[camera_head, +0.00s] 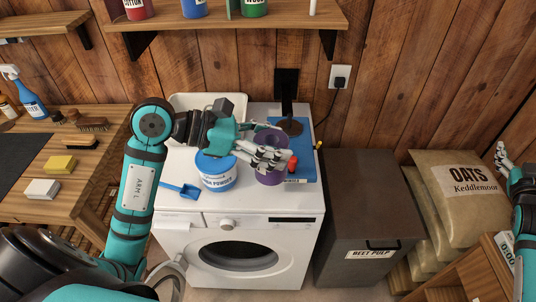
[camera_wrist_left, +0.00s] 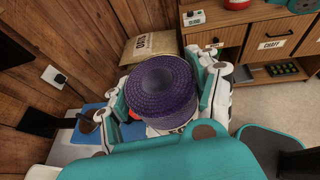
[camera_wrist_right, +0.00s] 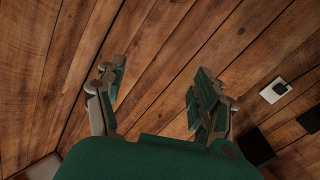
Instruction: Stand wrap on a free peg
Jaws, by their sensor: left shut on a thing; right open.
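The stand wrap, a purple roll (camera_head: 269,176), is over the right part of the white washing machine's top in the head view. My left gripper (camera_head: 264,155) is shut on it, with fingers on both sides. In the left wrist view the wrap's round spiral end (camera_wrist_left: 162,84) faces the camera between the fingers. I cannot tell whether the wrap touches the surface below. My right gripper (camera_wrist_right: 155,98) is open and empty, facing bare wood wall; part of it shows at the head view's right edge. I cannot make out a peg for certain.
On the washing machine (camera_head: 172,212) are a blue-lidded tub (camera_head: 216,174), blue scoop (camera_head: 182,190), white basin (camera_head: 185,103) and a blue flat item (camera_head: 305,172). A dark upright thing (camera_head: 288,105) stands behind. A beet pulp bin (camera_head: 367,205) is to the right.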

